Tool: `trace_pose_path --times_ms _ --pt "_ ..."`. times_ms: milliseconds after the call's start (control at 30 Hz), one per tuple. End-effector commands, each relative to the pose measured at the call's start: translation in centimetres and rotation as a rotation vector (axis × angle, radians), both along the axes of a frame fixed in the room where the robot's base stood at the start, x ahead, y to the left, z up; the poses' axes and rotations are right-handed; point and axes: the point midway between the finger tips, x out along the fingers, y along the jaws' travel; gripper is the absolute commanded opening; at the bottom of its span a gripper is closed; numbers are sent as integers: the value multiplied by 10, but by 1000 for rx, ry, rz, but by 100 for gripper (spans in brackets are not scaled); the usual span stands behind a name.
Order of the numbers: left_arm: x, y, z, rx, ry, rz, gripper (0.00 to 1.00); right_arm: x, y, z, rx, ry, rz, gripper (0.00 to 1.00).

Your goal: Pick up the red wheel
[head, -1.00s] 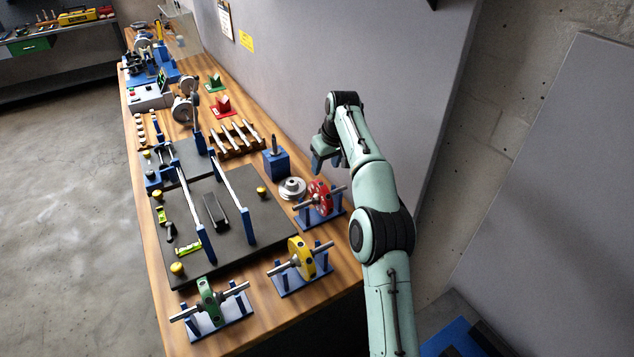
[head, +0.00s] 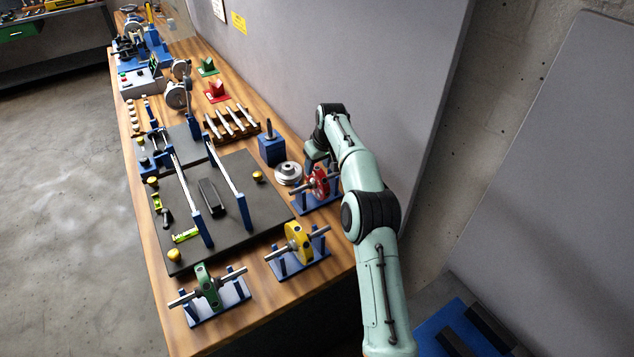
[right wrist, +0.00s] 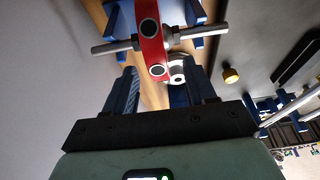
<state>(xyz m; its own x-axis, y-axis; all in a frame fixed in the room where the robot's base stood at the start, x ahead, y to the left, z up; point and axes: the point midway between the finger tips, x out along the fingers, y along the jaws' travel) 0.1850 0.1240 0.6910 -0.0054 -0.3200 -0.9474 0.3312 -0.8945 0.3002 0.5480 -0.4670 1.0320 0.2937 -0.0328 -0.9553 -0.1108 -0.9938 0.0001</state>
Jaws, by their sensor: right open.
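The red wheel (head: 319,181) sits on its metal shaft, which rests across a blue stand (head: 318,203) at the right edge of the bench. My right gripper (head: 318,157) is just behind the wheel in the head view, partly hidden by its own arm. In the right wrist view the red wheel (right wrist: 150,38) lies ahead of the open fingers of the gripper (right wrist: 158,88), centred between them. The fingers look empty. The shaft runs across the view, out to both sides of the wheel. My left gripper is not in view.
A silver stepped pulley (head: 288,173) stands just left of the red wheel's stand. A yellow wheel (head: 298,242) and a green wheel (head: 207,286) sit on stands nearer the front. A blue block with a post (head: 271,149) is behind. A grey wall rises along the right.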

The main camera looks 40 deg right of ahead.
Motion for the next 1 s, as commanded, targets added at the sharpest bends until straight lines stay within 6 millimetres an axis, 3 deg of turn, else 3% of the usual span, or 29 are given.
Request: trace_pose_path --times_ms 167,400,433,600,1000 --pt "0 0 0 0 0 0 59 7 -3 -27 0 2 0 55" --pt "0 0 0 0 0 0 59 9 -4 -30 -1 -1 0 55" --pt "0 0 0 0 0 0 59 9 -4 -30 0 -1 0 52" --pt "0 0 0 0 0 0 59 9 -3 -30 0 -1 0 0" --pt "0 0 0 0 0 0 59 9 -3 -23 -3 -10 0 0"
